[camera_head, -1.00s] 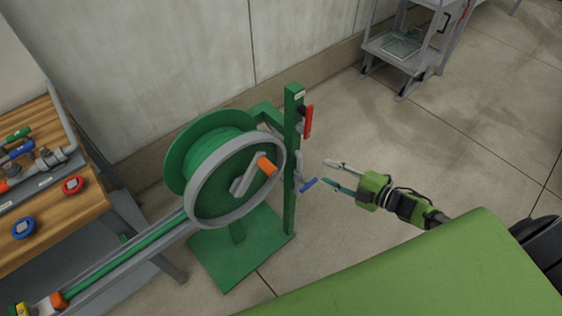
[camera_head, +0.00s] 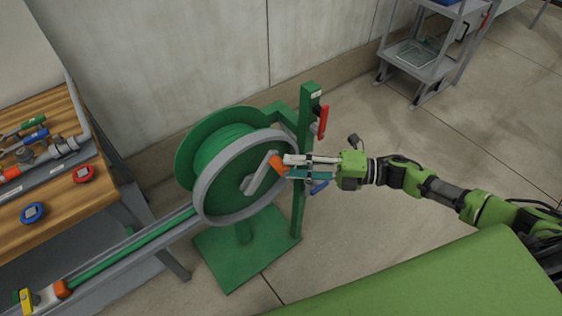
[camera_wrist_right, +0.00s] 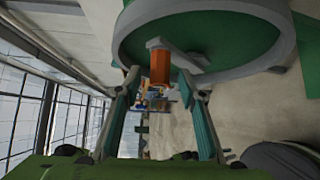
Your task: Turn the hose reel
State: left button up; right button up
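The hose reel (camera_head: 222,143) is green with a grey rim and stands on a green post and base plate. Its grey crank arm (camera_head: 259,178) ends in an orange handle (camera_head: 277,166), which points to the upper right. My right gripper (camera_head: 289,166) has its fingertips at the orange handle. In the right wrist view, the orange handle (camera_wrist_right: 160,68) lies between the two fingers of my right gripper (camera_wrist_right: 158,80), with a visible gap on either side. The fingers look open around it, not closed on it. My left gripper is not in view.
The green post (camera_head: 307,130) carries a red lever (camera_head: 323,122) and a blue lever (camera_head: 319,187) close to my right gripper. A wooden bench (camera_head: 60,215) with valves stands at left. A grey cart (camera_head: 425,67) stands at the back right. Floor to the right is open.

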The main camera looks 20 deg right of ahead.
aim_at(288, 167)
jog(key=shift+p+x, duration=0.35)
jog(key=shift+x, duration=1.6)
grip_shut()
